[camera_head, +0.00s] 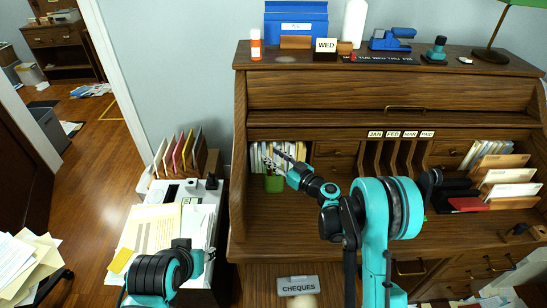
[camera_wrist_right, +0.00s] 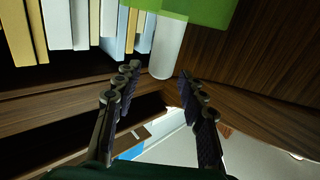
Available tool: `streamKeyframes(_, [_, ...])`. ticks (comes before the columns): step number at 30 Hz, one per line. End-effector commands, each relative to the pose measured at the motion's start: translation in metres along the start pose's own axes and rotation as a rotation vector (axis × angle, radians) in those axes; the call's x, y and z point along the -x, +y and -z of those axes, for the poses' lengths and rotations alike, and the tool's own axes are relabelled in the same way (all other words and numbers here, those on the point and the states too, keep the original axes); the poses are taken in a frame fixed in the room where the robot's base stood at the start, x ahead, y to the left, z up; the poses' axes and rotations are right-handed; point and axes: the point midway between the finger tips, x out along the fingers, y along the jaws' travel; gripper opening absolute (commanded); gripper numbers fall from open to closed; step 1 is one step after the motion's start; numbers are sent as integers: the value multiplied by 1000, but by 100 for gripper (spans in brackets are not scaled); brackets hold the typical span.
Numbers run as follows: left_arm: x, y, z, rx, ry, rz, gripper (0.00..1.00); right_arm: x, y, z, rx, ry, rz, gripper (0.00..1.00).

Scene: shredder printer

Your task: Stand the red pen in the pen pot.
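The green pen pot (camera_head: 274,184) stands in the left cubby of the roll-top desk, in front of upright papers. Its green side also shows at the top of the right wrist view (camera_wrist_right: 205,10), with a pale, round-ended stick (camera_wrist_right: 167,48) poking out of it. My right gripper (camera_head: 273,157) is just above the pot. In the right wrist view its fingers (camera_wrist_right: 158,82) are apart, with the stick's end near the gap between their tips and nothing clearly gripped. My left gripper (camera_head: 207,256) is low at the left, by the papers; its fingers are too small to read. I cannot make out the red pen.
The desk (camera_head: 300,222) has a clear writing surface before the pot. Letter slots and a red-and-black tray (camera_head: 467,204) lie to the right. A paper-covered cabinet (camera_head: 150,230) with a file rack (camera_head: 182,155) stands at the left. The cubby's shelf is close above my right gripper.

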Motion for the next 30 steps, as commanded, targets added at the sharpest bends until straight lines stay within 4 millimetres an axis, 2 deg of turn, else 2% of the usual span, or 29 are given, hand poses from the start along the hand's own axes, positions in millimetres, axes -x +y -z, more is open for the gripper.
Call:
streamKeyframes(4, [0,0,0,0,0,0,40,4,1,0,0,0,-1,41])
streamKeyframes(8, [0,0,0,0,0,0,40,21,1,0,0,0,-2,41])
streamKeyframes(15, [0,0,0,0,0,0,40,74,2,0,0,0,-4,41])
streamKeyframes(21, [0,0,0,0,0,0,40,108,1,0,0,0,-2,41])
streamKeyframes(24, [0,0,0,0,0,0,40,116,0,0,0,0,-1,41])
streamKeyframes(30, [0,0,0,0,0,0,40,120,0,0,0,0,0,41])
